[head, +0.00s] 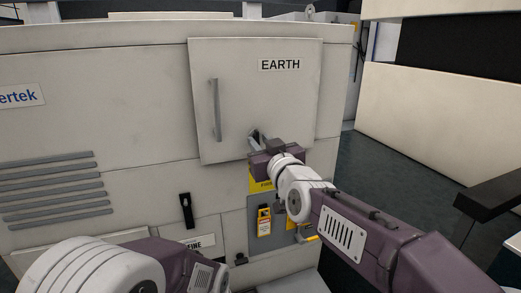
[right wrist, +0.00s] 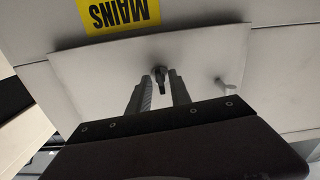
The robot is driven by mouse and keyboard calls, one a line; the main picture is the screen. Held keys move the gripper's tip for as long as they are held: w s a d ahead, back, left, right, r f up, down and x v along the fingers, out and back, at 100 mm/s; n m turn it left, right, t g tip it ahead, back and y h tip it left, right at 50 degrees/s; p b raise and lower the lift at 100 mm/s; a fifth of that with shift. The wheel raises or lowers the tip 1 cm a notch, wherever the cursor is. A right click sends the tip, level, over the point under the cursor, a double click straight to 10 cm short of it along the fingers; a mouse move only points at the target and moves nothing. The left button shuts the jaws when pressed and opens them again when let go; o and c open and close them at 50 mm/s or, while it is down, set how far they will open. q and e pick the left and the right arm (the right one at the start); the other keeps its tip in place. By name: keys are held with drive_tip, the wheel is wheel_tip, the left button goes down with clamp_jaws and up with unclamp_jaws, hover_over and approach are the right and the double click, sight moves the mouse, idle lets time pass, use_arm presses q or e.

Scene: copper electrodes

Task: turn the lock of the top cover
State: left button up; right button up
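The top cover (head: 228,100) is a pale square panel marked EARTH, with a grey bar handle (head: 216,108) at its left. My right gripper (head: 257,135) is at its lower edge, in front of the lock, which it hides in the head view. In the right wrist view, turned upside down, the lock (right wrist: 159,88) is a small dark piece on the cover (right wrist: 100,70). The right gripper (right wrist: 159,75) is open, one finger on each side of the lock, with gaps showing. Contact cannot be told. My left arm shows at lower left; its gripper is out of view.
The cover sits on a large pale cabinet (head: 120,80) with grey vents (head: 55,190) at left. A black latch (head: 186,210) and a yellow-labelled item (head: 264,222) are below. A yellow MAINS label (right wrist: 117,14) lies just below the cover. Dark floor (head: 385,165) is open at right.

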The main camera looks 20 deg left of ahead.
drive_tip(key=shift+r, duration=0.15)
drive_tip(key=b+v, duration=0.1)
drive_tip(key=v, duration=0.5)
drive_tip(key=shift+b, duration=0.3)
